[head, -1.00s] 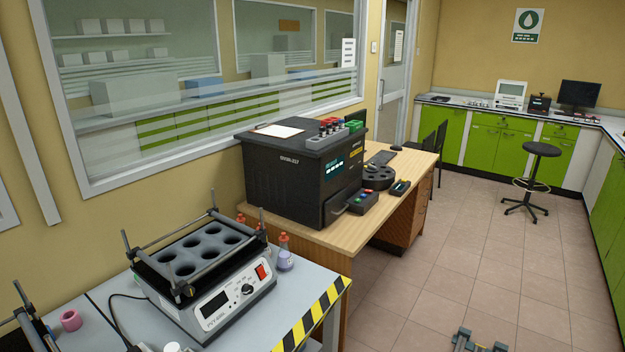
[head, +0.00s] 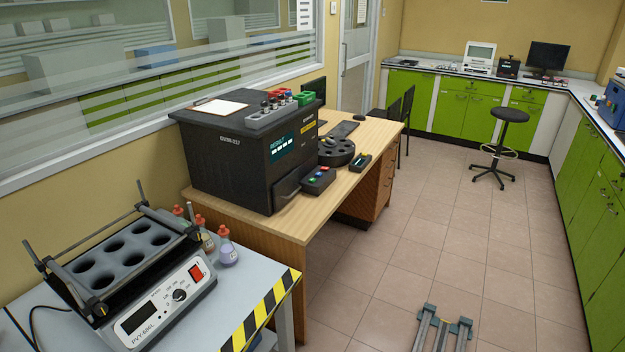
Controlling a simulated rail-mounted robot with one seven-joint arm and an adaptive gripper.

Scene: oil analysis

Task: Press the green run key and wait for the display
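A large black analyser (head: 225,165) stands on the wooden desk. Its dark teal display (head: 283,149) on the front shows pale text and a row of light marks, too small to read surely. A small dark key box (head: 318,181) sits on the desk in front of the analyser, by its lower front. Small coloured keys show on its top, red and green among them; they are too small to tell whether any is pressed.
The wooden desk (head: 285,222) also holds a dark round carousel (head: 337,152) and a small handheld device (head: 361,162). A shaker (head: 150,275) and flasks (head: 228,247) stand on the grey bench at front left.

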